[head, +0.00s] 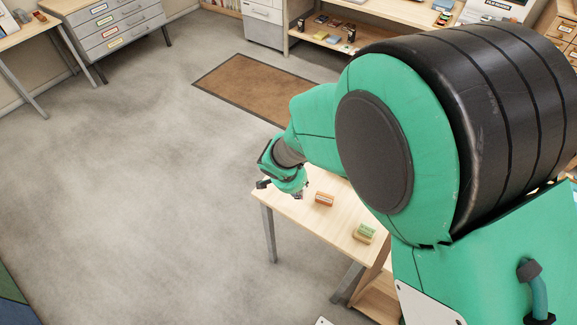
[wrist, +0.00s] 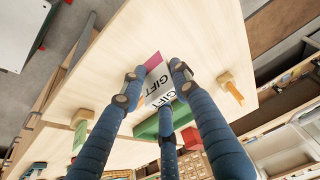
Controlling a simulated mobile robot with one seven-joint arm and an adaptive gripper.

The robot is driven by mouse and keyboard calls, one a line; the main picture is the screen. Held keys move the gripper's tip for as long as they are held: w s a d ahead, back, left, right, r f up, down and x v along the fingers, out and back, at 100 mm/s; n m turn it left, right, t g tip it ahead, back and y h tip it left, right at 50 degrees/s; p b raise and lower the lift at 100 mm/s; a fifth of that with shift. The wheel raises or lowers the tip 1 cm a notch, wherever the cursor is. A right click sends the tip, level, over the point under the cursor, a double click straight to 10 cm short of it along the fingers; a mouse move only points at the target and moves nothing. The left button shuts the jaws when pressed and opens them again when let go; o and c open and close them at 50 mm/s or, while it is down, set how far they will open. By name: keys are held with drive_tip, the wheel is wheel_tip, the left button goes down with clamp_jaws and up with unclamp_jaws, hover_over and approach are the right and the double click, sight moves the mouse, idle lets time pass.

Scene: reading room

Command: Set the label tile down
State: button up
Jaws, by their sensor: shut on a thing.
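The label tile (wrist: 155,77) is white with a magenta end and dark "GIFT" lettering. In the wrist view it sits between the blue fingers of my gripper (wrist: 157,84), which is shut on it. The pale wooden table top lies behind the tile in that view; I cannot tell whether the tile touches it. In the head view my gripper (head: 280,187) is over the far left end of the table (head: 293,208), and the tile is too small to make out clearly.
A green bar (wrist: 152,126) shows between the fingers. A brown mat (head: 245,88) lies on open grey floor.

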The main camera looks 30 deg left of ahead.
drive_tip(key=w+a, duration=0.3)
drive_tip(key=w+a+f, duration=0.1)
drive_tip(key=w+a, duration=0.2)
drive_tip(key=a, duration=0.1)
drive_tip(key=w+a, duration=0.3)
drive_tip(key=shift+w+a+f, duration=0.15)
drive_tip(key=shift+w+a, duration=0.1)
drive_tip(key=shift+f, duration=0.1)
drive_tip(key=shift+f+b, duration=0.55)
drive_tip(key=shift+f, duration=1.1)
drive_tip(key=shift+f, duration=0.15)
drive_tip(key=o, duration=1.2)
drive_tip(key=shift+c, duration=0.2)
